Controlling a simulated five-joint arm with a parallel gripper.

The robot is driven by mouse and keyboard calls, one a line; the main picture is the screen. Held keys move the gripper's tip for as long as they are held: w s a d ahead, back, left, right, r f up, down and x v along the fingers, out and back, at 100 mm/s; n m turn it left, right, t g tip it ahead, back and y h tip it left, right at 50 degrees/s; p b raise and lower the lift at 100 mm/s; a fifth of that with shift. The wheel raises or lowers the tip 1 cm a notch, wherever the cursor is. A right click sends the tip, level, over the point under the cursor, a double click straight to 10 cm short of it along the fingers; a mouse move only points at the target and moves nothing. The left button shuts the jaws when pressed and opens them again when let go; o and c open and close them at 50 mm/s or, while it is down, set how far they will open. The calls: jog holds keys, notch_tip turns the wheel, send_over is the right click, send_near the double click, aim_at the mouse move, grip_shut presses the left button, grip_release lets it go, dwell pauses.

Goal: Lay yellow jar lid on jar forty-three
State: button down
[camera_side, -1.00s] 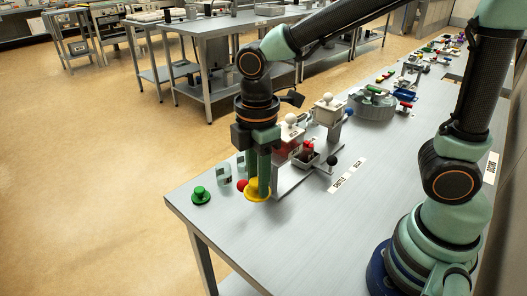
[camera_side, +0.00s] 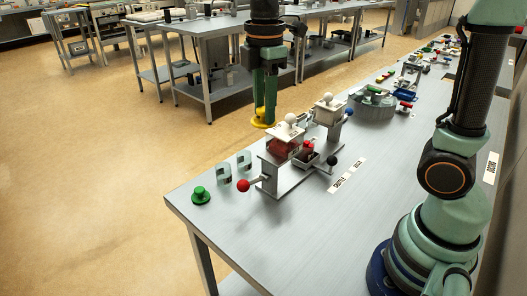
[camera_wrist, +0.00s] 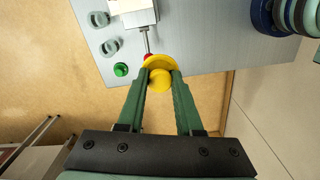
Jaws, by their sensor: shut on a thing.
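My gripper (camera_side: 265,112) is shut on the yellow jar lid (camera_side: 262,123) and holds it raised, clear of the bench. In the wrist view the yellow lid (camera_wrist: 160,62) sits between my two fingertips (camera_wrist: 160,80), gripped by its knob. Two small pale jars stand near the bench's left edge, a front one (camera_side: 223,173) and a back one (camera_side: 243,161). They also show at the upper left of the wrist view, (camera_wrist: 111,47) and (camera_wrist: 98,19). I cannot read a number on either, so I cannot tell which is forty-three.
A green knobbed lid (camera_side: 200,196) lies at the bench's left corner. A lever with a red ball (camera_side: 243,185) sticks out from a metal fixture (camera_side: 290,175) with white-topped boxes right of the jars. The front of the bench (camera_side: 270,245) is clear.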

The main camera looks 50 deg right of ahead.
jog(key=w+d, duration=0.2)
jog(key=d, duration=0.9)
jog(key=w+d, duration=0.2)
jog(key=d, duration=0.9)
jog(key=shift+s+d+f, duration=0.1)
jog(key=shift+d+f, duration=0.05)
jog(key=shift+f, duration=2.45)
jog(key=shift+s+d+f, duration=0.1)
jog(key=shift+f, duration=2.55)
jog(key=shift+s+d+f, duration=0.1)
jog(key=shift+d+f, duration=0.05)
jog(key=shift+f, duration=2.45)
jog(key=shift+f, duration=1)
grip_release()
jog(key=shift+r, duration=0.1)
